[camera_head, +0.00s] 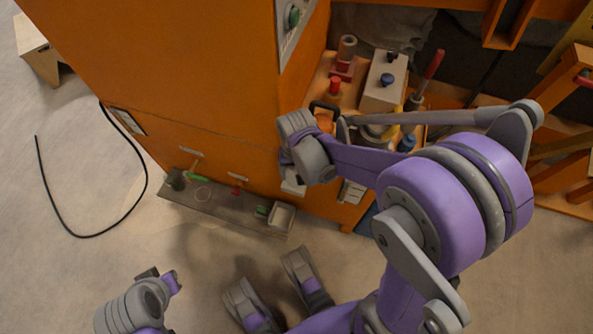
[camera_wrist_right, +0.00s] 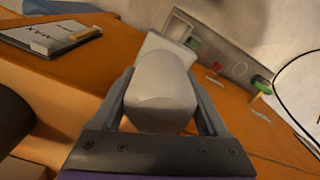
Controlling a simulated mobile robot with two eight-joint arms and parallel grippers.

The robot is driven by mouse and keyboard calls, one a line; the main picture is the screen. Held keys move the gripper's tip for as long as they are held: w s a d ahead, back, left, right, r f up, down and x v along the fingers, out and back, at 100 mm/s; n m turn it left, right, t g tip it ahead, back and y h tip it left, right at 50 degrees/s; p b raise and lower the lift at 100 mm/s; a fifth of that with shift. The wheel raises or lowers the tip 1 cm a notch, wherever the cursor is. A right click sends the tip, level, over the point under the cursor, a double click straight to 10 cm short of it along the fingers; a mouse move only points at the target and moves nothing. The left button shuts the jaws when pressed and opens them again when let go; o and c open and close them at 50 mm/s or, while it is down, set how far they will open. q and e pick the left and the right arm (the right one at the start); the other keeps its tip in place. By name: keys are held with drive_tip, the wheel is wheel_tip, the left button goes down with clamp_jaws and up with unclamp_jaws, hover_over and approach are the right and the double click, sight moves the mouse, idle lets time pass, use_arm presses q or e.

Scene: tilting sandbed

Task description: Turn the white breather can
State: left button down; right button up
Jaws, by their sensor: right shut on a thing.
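The white breather can (camera_wrist_right: 160,98) fills the space between the two fingers of my right gripper (camera_wrist_right: 165,100) in the right wrist view. My right gripper is shut on it, with a finger along each side. The can looks pale grey-white with a blocky far end. In the head view a small white part of it (camera_head: 292,187) shows below my right wrist, against the orange cabinet (camera_head: 200,80). The wrist hides most of the can and the fingers there. My left arm's end (camera_head: 140,305) is at the bottom left, and its jaws cannot be made out clearly.
A grey shelf (camera_head: 220,208) with small fittings and a small box runs low along the cabinet. A tray of tools and a white block with a blue knob (camera_head: 387,80) stand behind my right arm. A black cable (camera_head: 60,225) lies on the open floor at left.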

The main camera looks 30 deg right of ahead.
drive_tip(key=shift+n, duration=1)
drive_tip(key=o, duration=1.3)
drive_tip(key=shift+c, duration=0.2)
wheel_tip(320, 180, up, 11)
drive_tip(key=p, duration=0.4)
drive_tip(key=shift+f, duration=0.1)
